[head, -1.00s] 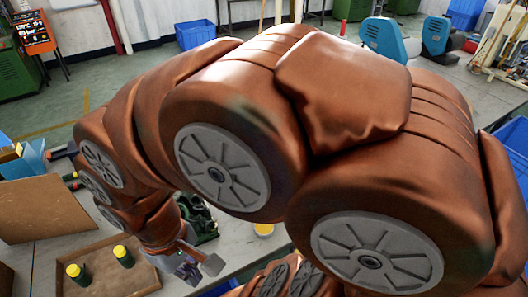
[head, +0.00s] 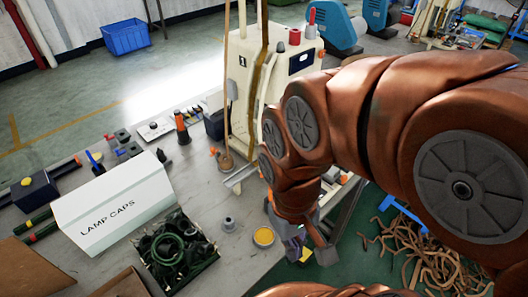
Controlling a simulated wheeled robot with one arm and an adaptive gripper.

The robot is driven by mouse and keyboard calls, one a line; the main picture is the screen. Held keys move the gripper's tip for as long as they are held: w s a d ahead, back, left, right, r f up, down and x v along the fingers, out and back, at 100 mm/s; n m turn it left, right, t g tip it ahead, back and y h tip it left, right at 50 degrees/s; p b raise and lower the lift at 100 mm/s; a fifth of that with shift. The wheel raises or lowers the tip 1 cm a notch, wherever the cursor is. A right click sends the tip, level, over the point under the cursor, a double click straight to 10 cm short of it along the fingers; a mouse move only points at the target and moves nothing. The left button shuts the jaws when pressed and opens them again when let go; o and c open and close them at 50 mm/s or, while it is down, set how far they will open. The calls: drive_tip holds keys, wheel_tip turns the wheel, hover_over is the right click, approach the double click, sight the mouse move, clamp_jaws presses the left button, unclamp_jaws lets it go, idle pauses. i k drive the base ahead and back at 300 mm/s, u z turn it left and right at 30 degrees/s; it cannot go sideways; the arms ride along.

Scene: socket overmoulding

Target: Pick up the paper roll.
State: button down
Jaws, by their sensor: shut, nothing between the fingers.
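I cannot make out a paper roll for certain in the head view. My gripper (head: 304,252) hangs at the end of my copper-brown arm, right of the middle, past the edge of the grey bench and above the green floor. It is small and partly covered by my arm. It is shut, and I see nothing held in it.
On the bench (head: 205,185) are a white LAMP CAPS box (head: 115,205), a tray of dark rings (head: 178,250), a yellow-topped tin (head: 263,237) and a small grey part (head: 229,224). A cream machine (head: 275,85) stands behind. Brown strips (head: 425,245) lie at the lower right.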

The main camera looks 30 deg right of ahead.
sight(227, 164)
drive_tip(key=z, duration=0.15)
drive_tip(key=k, duration=0.5)
drive_tip(key=z, duration=1.1)
drive_tip(key=i, duration=1.3)
drive_tip(key=u, duration=4.05)
